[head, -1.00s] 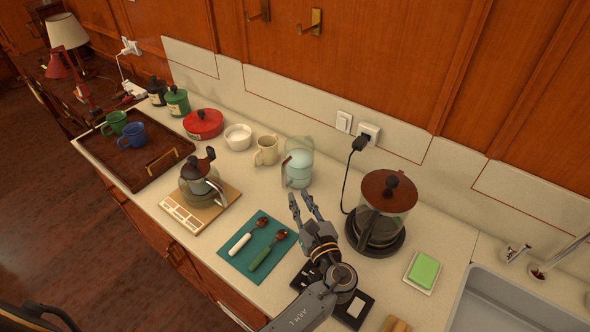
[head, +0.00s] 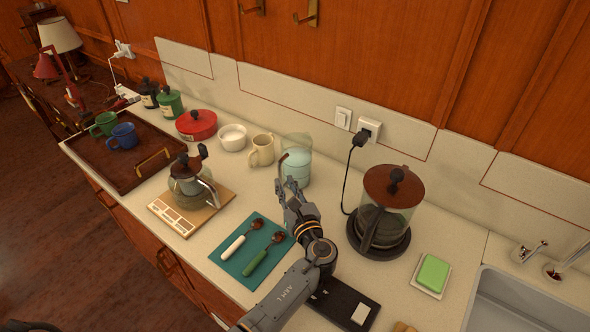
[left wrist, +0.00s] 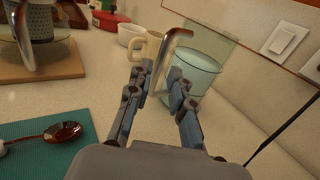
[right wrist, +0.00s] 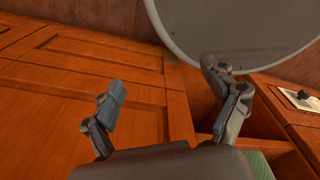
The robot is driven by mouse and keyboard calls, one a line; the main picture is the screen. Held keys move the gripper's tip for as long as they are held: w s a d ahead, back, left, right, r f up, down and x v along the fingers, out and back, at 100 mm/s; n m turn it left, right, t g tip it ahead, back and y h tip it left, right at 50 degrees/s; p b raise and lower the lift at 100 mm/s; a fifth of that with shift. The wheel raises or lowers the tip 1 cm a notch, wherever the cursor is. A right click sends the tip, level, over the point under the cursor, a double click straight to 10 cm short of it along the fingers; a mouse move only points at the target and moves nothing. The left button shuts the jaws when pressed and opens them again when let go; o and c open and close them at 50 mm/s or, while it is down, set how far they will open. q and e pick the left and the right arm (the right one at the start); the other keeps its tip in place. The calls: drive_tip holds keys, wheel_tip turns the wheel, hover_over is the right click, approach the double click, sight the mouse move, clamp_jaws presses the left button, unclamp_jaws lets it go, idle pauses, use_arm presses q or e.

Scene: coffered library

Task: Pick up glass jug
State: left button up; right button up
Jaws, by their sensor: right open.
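The glass jug (head: 297,165) stands upright on the counter by the backsplash, clear with pale blue liquid inside. It also shows in the left wrist view (left wrist: 195,75), with its bent metallic handle (left wrist: 172,55) toward me. My left gripper (head: 286,184) is at the jug's handle side. In the left wrist view its fingers (left wrist: 158,82) are spread, with the handle between the tips and gaps still showing. The finger nearer the jug overlaps its body in view; I cannot tell whether it touches. My right gripper (right wrist: 165,95) is open and empty, away from the counter top, facing wooden cabinet fronts.
A cream mug (head: 261,150) and white bowl (head: 232,138) stand left of the jug. A coffee maker (head: 385,212) is to its right. A teal mat (head: 232,262) with two spoons and a kettle on a board (head: 160,214) lie nearer left. A sink (head: 530,305) is far right.

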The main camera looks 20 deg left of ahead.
sight(280, 175)
use_arm(q)
drive_tip(key=b+x, duration=0.2)
drive_tip(key=x, duration=0.2)
drive_tip(key=shift+w+a+f, duration=0.1)
drive_tip(key=shift+w+a, duration=0.1)
drive_tip(key=shift+w, duration=0.05)
drive_tip(key=shift+w+a, duration=0.2)
drive_tip(key=shift+w, duration=0.2)
use_arm(e)
drive_tip(key=shift+s+d+f, duration=0.2)
drive_tip(key=shift+d+f, duration=0.05)
drive_tip(key=shift+f, duration=0.3)
drive_tip(key=shift+s+d+f, duration=0.15)
drive_tip(key=shift+d+f, duration=0.1)
drive_tip(key=shift+f, duration=0.25)
use_arm(q)
clamp_jaws()
use_arm(e)
drive_tip(key=shift+w+a, duration=0.1)
drive_tip(key=shift+a, duration=0.2)
